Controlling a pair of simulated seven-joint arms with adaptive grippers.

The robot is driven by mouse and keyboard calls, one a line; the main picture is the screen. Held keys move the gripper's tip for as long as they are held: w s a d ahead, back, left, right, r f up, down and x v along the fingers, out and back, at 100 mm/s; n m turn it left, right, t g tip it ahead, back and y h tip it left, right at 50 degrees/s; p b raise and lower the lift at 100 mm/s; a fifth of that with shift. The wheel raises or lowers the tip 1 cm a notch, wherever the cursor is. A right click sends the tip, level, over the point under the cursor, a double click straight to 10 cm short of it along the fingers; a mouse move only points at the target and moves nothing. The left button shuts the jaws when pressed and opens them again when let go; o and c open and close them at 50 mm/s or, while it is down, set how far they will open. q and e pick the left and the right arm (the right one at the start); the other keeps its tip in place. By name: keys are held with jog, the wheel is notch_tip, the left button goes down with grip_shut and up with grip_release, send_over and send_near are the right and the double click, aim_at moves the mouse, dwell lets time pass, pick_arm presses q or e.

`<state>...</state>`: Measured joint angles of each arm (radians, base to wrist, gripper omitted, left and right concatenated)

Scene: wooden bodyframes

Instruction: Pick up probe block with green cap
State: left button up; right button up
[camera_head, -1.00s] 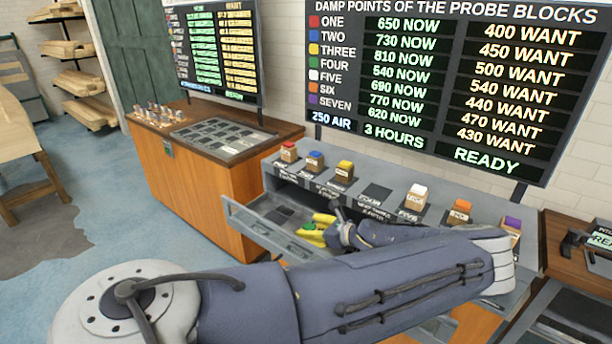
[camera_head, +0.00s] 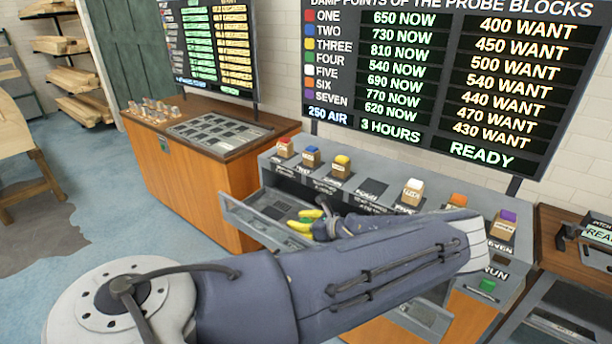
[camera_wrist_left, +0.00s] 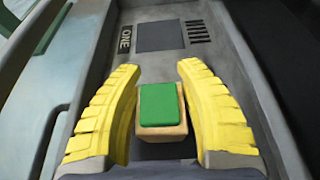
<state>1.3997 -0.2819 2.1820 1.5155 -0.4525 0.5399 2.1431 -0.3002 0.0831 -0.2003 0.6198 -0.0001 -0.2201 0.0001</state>
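The probe block with the green cap (camera_wrist_left: 161,104) is a small wooden block standing in the grey open drawer (camera_head: 238,214). In the left wrist view it sits between the two yellow fingers of my left gripper (camera_wrist_left: 158,72), with narrow gaps beside it. The fingers are apart and reach down around it. In the head view the left gripper (camera_head: 306,219) is inside the drawer, and its arm hides part of the drawer; only a bit of green shows between the fingers. My right gripper is not in view.
Red (camera_head: 284,148), blue (camera_head: 312,157), yellow (camera_head: 341,166), white (camera_head: 412,192), orange (camera_head: 457,201) and purple (camera_head: 505,222) capped blocks stand on the ledge above the drawer. The FOUR place (camera_head: 371,188) is empty. Drawer walls enclose the gripper closely.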

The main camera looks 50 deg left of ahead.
pick_arm(q)
grip_shut()
jog(key=shift+r, duration=0.1)
dwell(0.3)
notch_tip(320, 180, up, 20)
dwell(0.7)
jog(key=o, duration=1.2)
grip_release()
jog(key=shift+o, duration=0.2)
jog(key=shift+d, duration=0.15)
